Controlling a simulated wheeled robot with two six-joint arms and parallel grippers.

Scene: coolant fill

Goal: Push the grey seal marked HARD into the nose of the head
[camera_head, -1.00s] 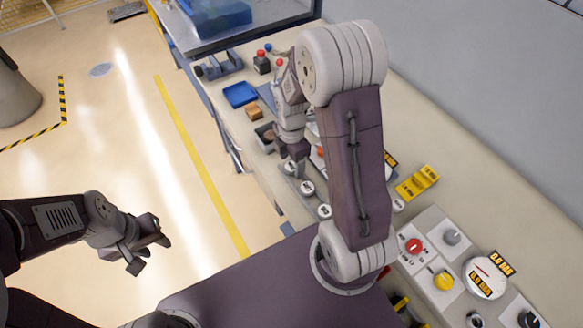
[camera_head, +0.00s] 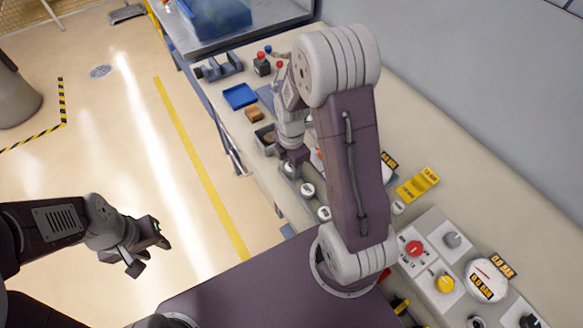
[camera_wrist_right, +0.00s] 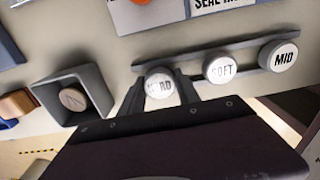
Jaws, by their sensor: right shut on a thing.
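The seal marked HARD (camera_wrist_right: 159,84) is a round disc with a pale top, between the two fingers of my right gripper (camera_wrist_right: 160,90) in the right wrist view. That gripper is shut on it, at the left end of a dark rack. In the head view my right gripper (camera_head: 293,168) is low over the bench, partly covering the seal. My left gripper (camera_head: 151,256) is open and empty, over the floor at the left. I cannot make out the head or its nose; my right arm hides part of the bench.
The SOFT seal (camera_wrist_right: 222,68) and MID seal (camera_wrist_right: 279,56) sit to the right on the rack (camera_wrist_right: 250,64). A grey square box (camera_wrist_right: 98,88) with a brown round piece stands left of it. A blue tray (camera_head: 240,96) and control panel (camera_head: 428,243) are on the bench.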

